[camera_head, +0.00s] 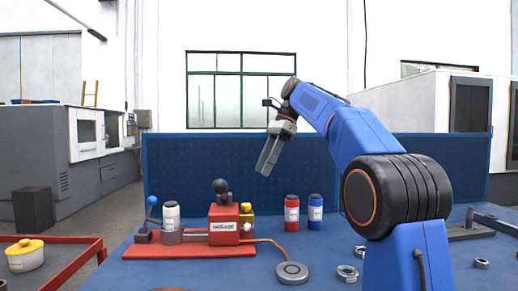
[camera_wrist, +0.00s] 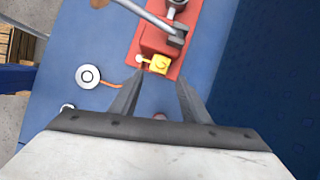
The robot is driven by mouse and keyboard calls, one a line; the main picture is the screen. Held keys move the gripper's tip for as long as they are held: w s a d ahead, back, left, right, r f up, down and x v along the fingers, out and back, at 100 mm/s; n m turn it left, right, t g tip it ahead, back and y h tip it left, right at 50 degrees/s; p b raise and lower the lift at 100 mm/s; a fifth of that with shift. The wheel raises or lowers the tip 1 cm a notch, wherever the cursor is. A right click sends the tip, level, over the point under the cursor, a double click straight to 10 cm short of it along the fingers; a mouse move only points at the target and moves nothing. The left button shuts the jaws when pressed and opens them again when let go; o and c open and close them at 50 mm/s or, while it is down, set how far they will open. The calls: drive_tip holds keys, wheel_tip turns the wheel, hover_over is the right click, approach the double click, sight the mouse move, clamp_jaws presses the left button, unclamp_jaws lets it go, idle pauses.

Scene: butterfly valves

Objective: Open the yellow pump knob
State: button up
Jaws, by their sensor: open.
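The yellow pump knob (camera_head: 246,209) is a small yellow block with a rounded top, beside the red pump body (camera_head: 223,222) on a red base plate (camera_head: 140,250). In the wrist view the yellow knob (camera_wrist: 159,64) lies beyond my fingertips, roughly in line with the gap between them. My gripper (camera_head: 264,172) hangs tilted down above the table, higher than the pump and apart from it. Its two fingers (camera_wrist: 159,84) are spread with nothing between them. The knob's lower part is partly hidden by the pump body in the head view.
A round grey disc (camera_head: 292,272) and metal nuts lie in front. A blue panel (camera_head: 210,160) stands behind.

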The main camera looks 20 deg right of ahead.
sight(246, 204)
drive_tip(key=shift+h, duration=0.4)
drive_tip(key=x, duration=1.1)
drive_tip(key=shift+w+a+r, duration=0.1)
drive_tip(key=shift+w+a, duration=0.1)
drive_tip(key=shift+a, duration=0.25)
drive_tip(key=shift+a+f, duration=0.1)
drive_tip(key=shift+f, duration=0.25)
drive_tip(key=m, duration=0.2)
drive_tip(key=m+t, duration=0.1)
drive_tip(key=m, duration=0.1)
drive_tip(key=shift+s+r+t, duration=0.1)
drive_tip(key=shift+s+t, duration=0.1)
drive_tip(key=shift+t, duration=0.1)
drive_tip(key=shift+r, duration=0.25)
drive_tip(key=v, duration=1.7)
